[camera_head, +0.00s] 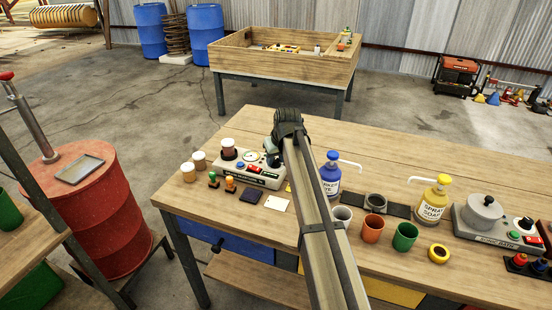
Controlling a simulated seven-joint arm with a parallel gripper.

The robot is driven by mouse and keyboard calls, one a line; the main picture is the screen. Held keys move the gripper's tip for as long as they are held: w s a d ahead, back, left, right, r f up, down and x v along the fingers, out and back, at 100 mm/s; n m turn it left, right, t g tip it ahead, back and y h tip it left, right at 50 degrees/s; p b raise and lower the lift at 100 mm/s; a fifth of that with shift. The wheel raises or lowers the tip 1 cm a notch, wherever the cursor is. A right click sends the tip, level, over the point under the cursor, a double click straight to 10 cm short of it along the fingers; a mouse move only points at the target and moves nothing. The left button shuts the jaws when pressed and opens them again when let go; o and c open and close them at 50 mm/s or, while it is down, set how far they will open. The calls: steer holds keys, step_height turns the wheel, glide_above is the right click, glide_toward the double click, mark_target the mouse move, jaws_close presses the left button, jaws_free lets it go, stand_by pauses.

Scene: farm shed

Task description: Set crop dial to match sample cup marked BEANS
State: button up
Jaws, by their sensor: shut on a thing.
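A pale grey tester box (245,174) stands at the left of the wooden bench. It has a white round gauge (251,156), a red button and a blue one on top. My gripper (271,157) is down at the box's right end, shut on what seems to be the crop dial. The dial and its setting are hidden by the gripper and wrist. No BEANS marking is legible.
Small stamps (230,184), a dark pad (252,195) and a pale card (277,204) lie before the box. A blue-capped bottle (330,175), open cups (373,228) and a yellow-capped soap bottle (434,200) stand right. My arm crosses the bench's middle.

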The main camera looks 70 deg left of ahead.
steer(key=c, duration=0.3)
steer(key=shift+c, duration=0.2)
steer(key=shift+s, duration=0.1)
steer(key=m+t, duration=0.1)
steer(key=m, duration=0.2)
steer(key=m+t, duration=0.1)
steer(key=m, duration=0.1)
steer(key=shift+s+m+h, duration=0.1)
steer(key=shift+m+h, duration=0.2)
steer(key=shift+m, duration=0.1)
steer(key=m+t+h, duration=0.1)
steer(key=m, duration=0.5)
steer(key=shift+s+a+t+h, duration=0.1)
steer(key=shift+a+t+h, duration=0.05)
steer(key=shift+t+h, duration=0.25)
steer(key=o, duration=1)
